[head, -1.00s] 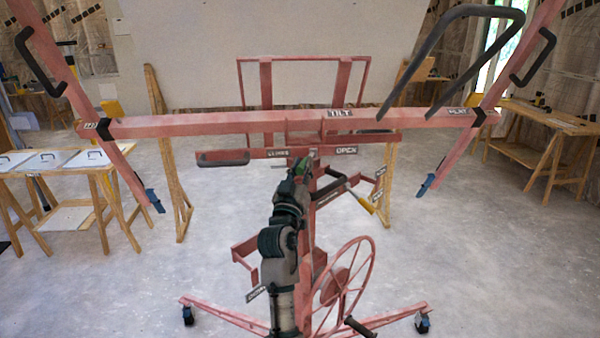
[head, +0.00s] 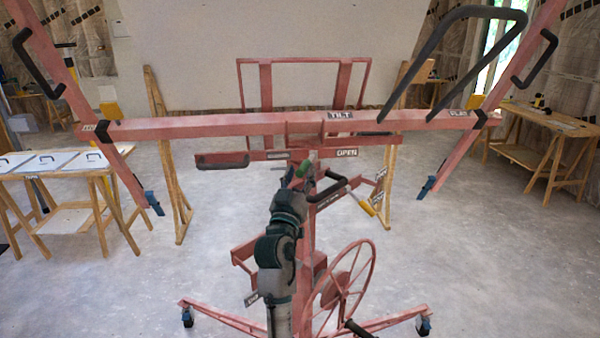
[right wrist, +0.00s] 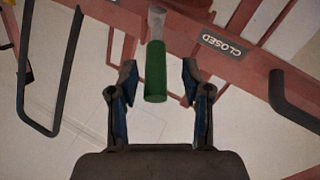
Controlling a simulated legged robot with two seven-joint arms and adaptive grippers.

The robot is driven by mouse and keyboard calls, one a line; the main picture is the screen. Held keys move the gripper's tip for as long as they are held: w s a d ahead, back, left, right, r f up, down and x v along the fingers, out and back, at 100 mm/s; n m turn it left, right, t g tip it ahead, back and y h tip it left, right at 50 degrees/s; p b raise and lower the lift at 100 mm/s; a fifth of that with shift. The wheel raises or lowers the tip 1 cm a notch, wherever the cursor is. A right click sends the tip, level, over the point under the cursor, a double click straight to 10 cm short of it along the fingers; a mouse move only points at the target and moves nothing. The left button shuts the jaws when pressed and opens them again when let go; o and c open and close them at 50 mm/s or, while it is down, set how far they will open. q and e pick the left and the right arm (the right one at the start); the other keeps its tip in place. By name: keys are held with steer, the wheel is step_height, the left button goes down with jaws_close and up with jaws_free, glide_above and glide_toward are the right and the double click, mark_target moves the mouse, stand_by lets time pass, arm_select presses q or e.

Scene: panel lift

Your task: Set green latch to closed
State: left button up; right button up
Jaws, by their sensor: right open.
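The green latch (right wrist: 155,72) shows best in the right wrist view as a green grip on a pale metal stem, fixed to the red bar (right wrist: 187,32). It points toward my gripper, and a CLOSED label (right wrist: 224,45), upside down there, lies to its right on the bar. In the head view the green latch (head: 303,168) is small, left of the OPEN label (head: 347,152). My right gripper (right wrist: 157,82) is open, with one blue-padded finger on each side of the grip and gaps showing on both sides. My left gripper is not in view.
The red panel lift has a spoked wheel (head: 345,285) below, a black crank handle (head: 327,188) right of my arm, and a long crossbar (head: 220,126) above. A black handle (right wrist: 47,75) stands left in the wrist view. Sawhorse tables (head: 60,165) stand aside.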

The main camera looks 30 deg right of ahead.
steer(key=v, duration=0.6)
steer(key=shift+w+f, duration=0.2)
steer(key=shift+f, duration=0.1)
steer(key=shift+a, duration=0.1)
